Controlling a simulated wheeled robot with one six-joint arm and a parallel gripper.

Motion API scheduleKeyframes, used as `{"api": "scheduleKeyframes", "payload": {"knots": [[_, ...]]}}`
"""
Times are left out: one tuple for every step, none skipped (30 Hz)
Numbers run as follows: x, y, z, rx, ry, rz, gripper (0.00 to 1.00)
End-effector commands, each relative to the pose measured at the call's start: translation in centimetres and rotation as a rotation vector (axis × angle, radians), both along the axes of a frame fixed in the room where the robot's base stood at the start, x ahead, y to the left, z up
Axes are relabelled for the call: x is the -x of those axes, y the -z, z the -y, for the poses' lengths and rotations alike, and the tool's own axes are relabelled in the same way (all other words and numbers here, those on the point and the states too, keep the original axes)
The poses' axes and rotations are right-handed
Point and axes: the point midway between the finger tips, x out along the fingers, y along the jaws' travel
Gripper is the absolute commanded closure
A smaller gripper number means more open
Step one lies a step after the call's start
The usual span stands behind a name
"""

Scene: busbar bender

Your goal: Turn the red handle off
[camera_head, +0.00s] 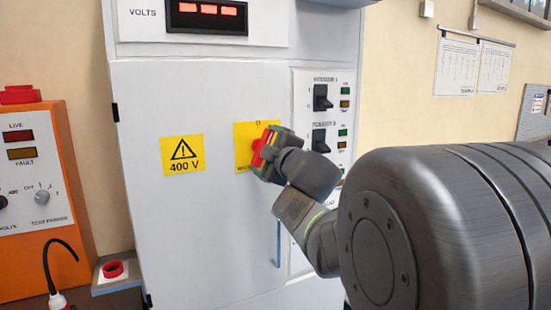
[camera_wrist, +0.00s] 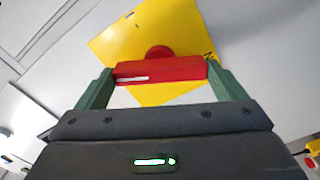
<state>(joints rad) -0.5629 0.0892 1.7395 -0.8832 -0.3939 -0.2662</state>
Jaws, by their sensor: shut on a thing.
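The red handle (camera_wrist: 160,70) sits on a yellow plate (camera_wrist: 112,42) on the cabinet door. In the wrist view it is a red bar with a round red hub behind it. My gripper (camera_wrist: 155,73) has its two green fingers at the two ends of the bar and is shut on it. Only a bit of the red handle (camera_head: 258,153) shows there. The markings on the plate are mostly hidden or too small to read.
The light grey cabinet (camera_head: 200,230) has a 400 V warning sign (camera_head: 183,155) left of the handle and a panel of black switches (camera_head: 322,97) to the right. A blue vertical door handle (camera_head: 278,243) is below. An orange tester box (camera_head: 30,200) stands at the left.

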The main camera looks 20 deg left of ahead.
Motion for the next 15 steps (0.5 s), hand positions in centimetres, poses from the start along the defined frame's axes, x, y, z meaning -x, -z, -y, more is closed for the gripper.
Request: {"api": "scheduleKeyframes", "payload": {"knots": [[-0.05, 0.35, 0.05, 0.029, 0.002, 0.033, 0.5], [-0.05, 0.34, 0.05, 0.047, 0.002, 0.053, 0.5], [-0.04, 0.32, 0.04, 0.07, 0.002, 0.081, 0.5], [-0.04, 0.31, 0.05, 0.086, 0.002, 0.1, 0.5], [-0.03, 0.3, 0.04, 0.103, 0.001, 0.12, 0.5], [-0.02, 0.31, 0.03, 0.124, 0.001, 0.145, 0.5], [-0.02, 0.3, 0.03, 0.139, 0.001, 0.162, 0.5], [-0.02, 0.29, 0.03, 0.154, 0.001, 0.179, 0.5], [-0.01, 0.27, 0.02, 0.172, 0.001, 0.201, 0.5], [-0.01, 0.25, 0.02, 0.185, 0.001, 0.216, 0.5], [-0.01, 0.22, 0.02, 0.198, 0.001, 0.232, 0.5], [-0.01, 0.21, 0.01, 0.213, 0.001, 0.249, 0.5], [-0.01, 0.2, 0.01, 0.226, 0.001, 0.264, 0.5], [-0.01, 0.18, 0.01, 0.235, 0.001, 0.275, 0.5], [-0.01, 0.17, 0.01, 0.247, 0.001, 0.289, 0.5]]}}
